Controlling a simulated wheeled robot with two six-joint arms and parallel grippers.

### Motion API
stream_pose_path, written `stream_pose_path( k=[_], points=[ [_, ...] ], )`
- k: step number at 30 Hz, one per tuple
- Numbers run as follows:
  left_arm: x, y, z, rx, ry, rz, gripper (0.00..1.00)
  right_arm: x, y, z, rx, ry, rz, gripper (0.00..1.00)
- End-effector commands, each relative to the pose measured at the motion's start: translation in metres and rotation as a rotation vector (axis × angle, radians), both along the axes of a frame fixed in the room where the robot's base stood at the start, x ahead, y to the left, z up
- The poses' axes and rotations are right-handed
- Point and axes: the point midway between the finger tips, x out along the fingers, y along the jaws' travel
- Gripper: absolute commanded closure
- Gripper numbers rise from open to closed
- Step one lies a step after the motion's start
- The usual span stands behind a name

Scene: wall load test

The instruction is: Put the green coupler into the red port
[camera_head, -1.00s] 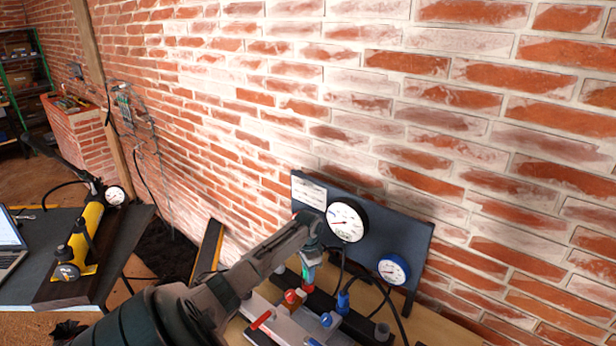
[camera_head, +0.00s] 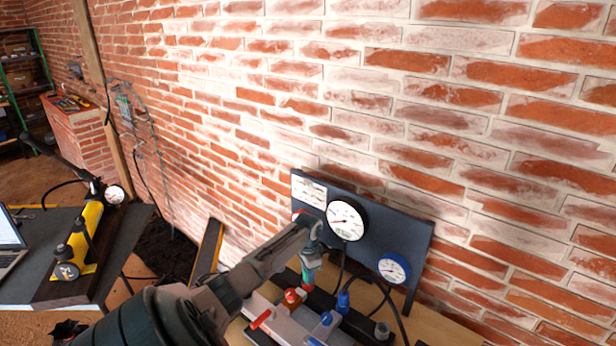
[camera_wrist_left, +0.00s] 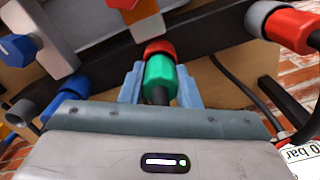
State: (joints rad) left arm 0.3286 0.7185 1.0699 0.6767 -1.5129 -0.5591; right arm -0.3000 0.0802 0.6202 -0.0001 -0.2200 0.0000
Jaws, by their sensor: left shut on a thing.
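The green coupler (camera_wrist_left: 160,76) is between the two pale blue fingers of my left gripper (camera_wrist_left: 160,90), which is shut on it. In the head view the gripper (camera_head: 308,268) points down above the bench, and the coupler is small and mostly hidden. The red port (camera_wrist_left: 158,48) shows as a red ring directly beyond the coupler's far end, in line with it in the wrist view. The two look touching or very close; I cannot tell whether the coupler is inside the port. My right gripper is not in view.
A blue fitting (camera_wrist_left: 72,88) stands beside the port, with black hoses near it. A red fitting (camera_wrist_left: 288,28) lies to the right in the wrist view. A dark panel with a white gauge (camera_head: 346,220) and a blue-rimmed gauge (camera_head: 393,269) stands behind, against the brick wall.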

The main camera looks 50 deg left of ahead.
Motion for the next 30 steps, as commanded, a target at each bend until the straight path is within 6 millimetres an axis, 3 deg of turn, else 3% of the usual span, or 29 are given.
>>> stream_pose_path(
  k=[27, 28, 30],
  points=[
    [-0.0008, -0.0006, -0.0067, -0.001, 0.002, 0.0, 0.94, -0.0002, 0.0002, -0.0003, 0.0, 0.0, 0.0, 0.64],
    [-0.0008, -0.0006, -0.0066, -0.001, 0.001, 0.0, 0.65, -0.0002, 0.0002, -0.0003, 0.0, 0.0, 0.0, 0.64],
    [-0.0007, -0.0005, -0.0065, -0.001, 0.001, 0.0, 0.51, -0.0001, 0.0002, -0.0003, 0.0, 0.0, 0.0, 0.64]
  ],
)
